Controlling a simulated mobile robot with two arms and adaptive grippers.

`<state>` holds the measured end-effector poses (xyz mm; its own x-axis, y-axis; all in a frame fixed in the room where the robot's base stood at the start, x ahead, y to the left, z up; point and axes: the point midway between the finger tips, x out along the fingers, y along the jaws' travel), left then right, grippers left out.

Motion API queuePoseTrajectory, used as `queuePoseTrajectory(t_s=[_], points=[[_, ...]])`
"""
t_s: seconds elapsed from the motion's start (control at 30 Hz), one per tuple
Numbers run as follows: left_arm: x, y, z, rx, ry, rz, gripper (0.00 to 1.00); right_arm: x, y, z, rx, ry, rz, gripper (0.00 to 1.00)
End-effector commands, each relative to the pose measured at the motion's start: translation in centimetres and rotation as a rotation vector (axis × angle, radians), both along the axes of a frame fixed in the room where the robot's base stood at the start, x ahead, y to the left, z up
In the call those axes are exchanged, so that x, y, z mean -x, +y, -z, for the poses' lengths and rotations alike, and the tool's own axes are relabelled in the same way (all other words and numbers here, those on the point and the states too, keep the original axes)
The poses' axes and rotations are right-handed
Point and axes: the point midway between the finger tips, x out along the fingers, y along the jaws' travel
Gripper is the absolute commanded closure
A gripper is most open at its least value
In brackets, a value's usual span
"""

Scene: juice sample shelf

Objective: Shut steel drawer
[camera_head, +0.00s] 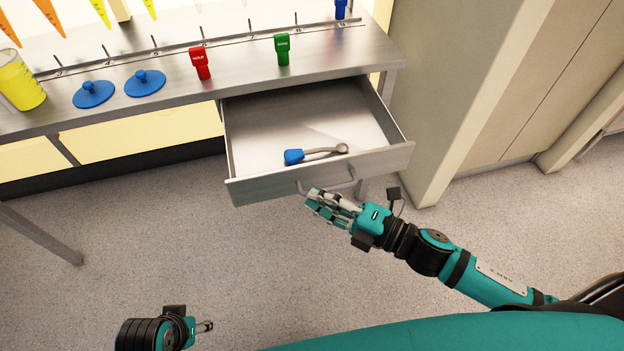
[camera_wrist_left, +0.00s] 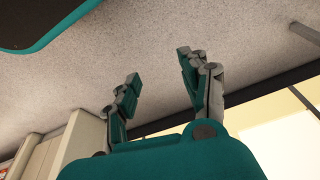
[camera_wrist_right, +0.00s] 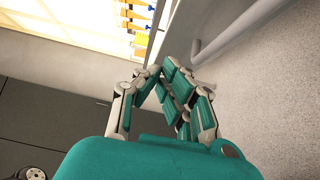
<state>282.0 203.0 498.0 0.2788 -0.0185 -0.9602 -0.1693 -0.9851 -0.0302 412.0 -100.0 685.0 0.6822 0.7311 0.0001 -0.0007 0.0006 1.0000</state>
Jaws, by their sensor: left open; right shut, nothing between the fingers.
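The steel drawer (camera_head: 290,185) is pulled out from under the steel bench top and stands open. A bar handle (camera_head: 328,186) runs along its front. A blue-handled tool with a grey metal shaft (camera_head: 316,154) lies inside it. My right gripper (camera_head: 314,200) is shut and empty, right in front of the drawer face by the handle; I cannot tell whether it touches. In the right wrist view its fingers (camera_wrist_right: 172,72) meet near the drawer's edge. My left gripper (camera_head: 205,327) is low at the front, far from the drawer; its open fingers (camera_wrist_left: 158,75) show in the left wrist view.
On the bench top (camera_head: 230,80) stand a yellow cup (camera_head: 20,82), two blue lids (camera_head: 145,83), a red clip (camera_head: 201,64) and a green clip (camera_head: 282,50). A beige cabinet (camera_head: 450,100) stands right of the drawer. The floor (camera_head: 150,240) in front is clear.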

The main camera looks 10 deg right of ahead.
Motion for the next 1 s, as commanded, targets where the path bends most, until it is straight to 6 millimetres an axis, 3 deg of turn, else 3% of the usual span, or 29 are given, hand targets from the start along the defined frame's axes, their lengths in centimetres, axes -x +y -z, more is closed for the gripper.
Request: queuePoseTrajectory(t_s=[0.03,0.3,0.83,1.0], points=[[0.0,0.0,0.0,0.000,0.001,0.000,0.55,-0.7,0.7,-0.2,0.000,-0.006,-0.001,1.00],[0.0,0.0,-0.6,0.000,-0.006,-0.001,0.55,-3.9,0.6,0.0,0.001,-0.002,0.000,1.00],[0.1,0.0,-1.1,0.001,-0.007,-0.002,0.55,-4.6,0.6,0.0,-0.001,0.001,0.001,1.00],[0.0,0.0,-0.8,0.002,-0.011,-0.001,0.55,-5.9,0.6,-0.2,-0.001,-0.002,0.001,1.00]])
